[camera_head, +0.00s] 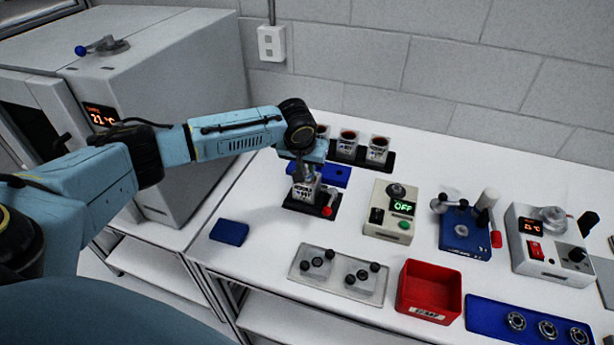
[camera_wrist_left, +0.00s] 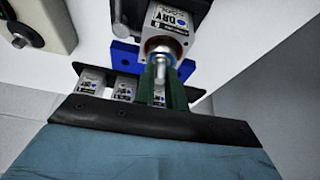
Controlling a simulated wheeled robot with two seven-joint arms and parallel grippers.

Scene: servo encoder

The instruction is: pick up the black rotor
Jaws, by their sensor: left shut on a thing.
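My left gripper (camera_head: 304,170) points down over a white-labelled motor housing (camera_head: 304,190) that sits in a black fixture (camera_head: 325,208) with a red lever. In the left wrist view the green fingers (camera_wrist_left: 160,82) are shut around a shiny metal shaft (camera_wrist_left: 160,60), which I take to be the rotor's. The shaft is in line with the copper-ringed mouth of the housing (camera_wrist_left: 170,22), which reads DRV. The rotor's black body is hardly visible, so I cannot tell how far it sits inside the housing. My right gripper is not in view.
A black rack (camera_head: 362,158) with similar housings stands behind the arm. A blue block (camera_head: 229,232) lies at the left. A beige OFF box (camera_head: 391,210), a grey plate (camera_head: 338,284), a red bin (camera_head: 430,285) and a blue bearing tray (camera_head: 480,312) fill the bench's right and front.

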